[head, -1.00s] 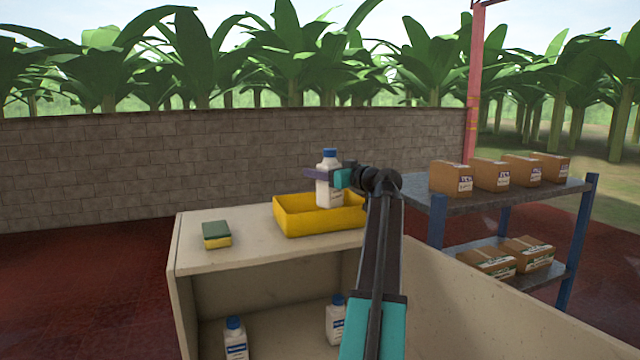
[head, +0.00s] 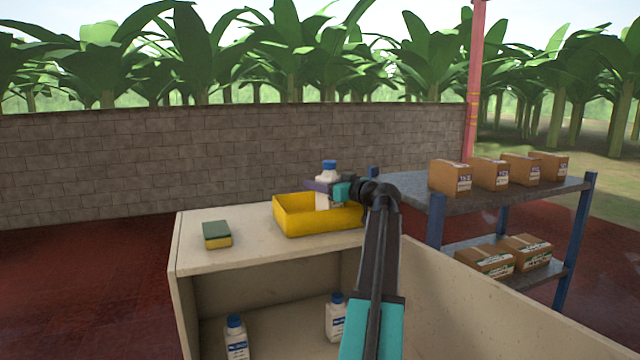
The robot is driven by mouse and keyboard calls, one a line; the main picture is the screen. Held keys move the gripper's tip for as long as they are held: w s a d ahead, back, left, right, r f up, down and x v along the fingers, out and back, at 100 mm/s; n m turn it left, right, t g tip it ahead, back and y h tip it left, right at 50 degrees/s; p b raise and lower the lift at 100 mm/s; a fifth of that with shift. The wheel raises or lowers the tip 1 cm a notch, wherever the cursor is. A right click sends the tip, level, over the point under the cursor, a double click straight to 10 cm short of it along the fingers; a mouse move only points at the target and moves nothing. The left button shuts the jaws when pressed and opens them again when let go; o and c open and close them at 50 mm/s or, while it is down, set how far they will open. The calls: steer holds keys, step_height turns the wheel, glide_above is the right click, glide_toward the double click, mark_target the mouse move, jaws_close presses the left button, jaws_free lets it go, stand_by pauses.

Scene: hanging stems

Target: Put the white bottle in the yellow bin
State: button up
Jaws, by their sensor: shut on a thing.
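A white bottle (head: 328,178) with a blue cap is held upright by my gripper (head: 327,188), which is shut on it. The bottle's lower part is inside the yellow bin (head: 300,227), hidden behind the front wall. I cannot tell whether its base touches the bin floor. The yellow bin stands on top of the pale cabinet (head: 220,258), with my gripper just above its right half. Two other white bottles with blue caps stand inside the cabinet, one at left (head: 236,340) and one at right (head: 336,318).
A green and yellow sponge (head: 217,235) lies on the cabinet top, left of the bin. A metal shelf (head: 420,192) with several cardboard boxes (head: 450,179) stands at right. A block wall (head: 130,160) runs behind. The cabinet top around the sponge is clear.

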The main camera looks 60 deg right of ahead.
steer(key=o, duration=1.6)
steer(key=shift+c, duration=0.2)
steer(key=shift+r, duration=0.1)
steer(key=b+v, duration=0.4)
steer(key=v, duration=0.8)
steer(key=shift+b, duration=0.4)
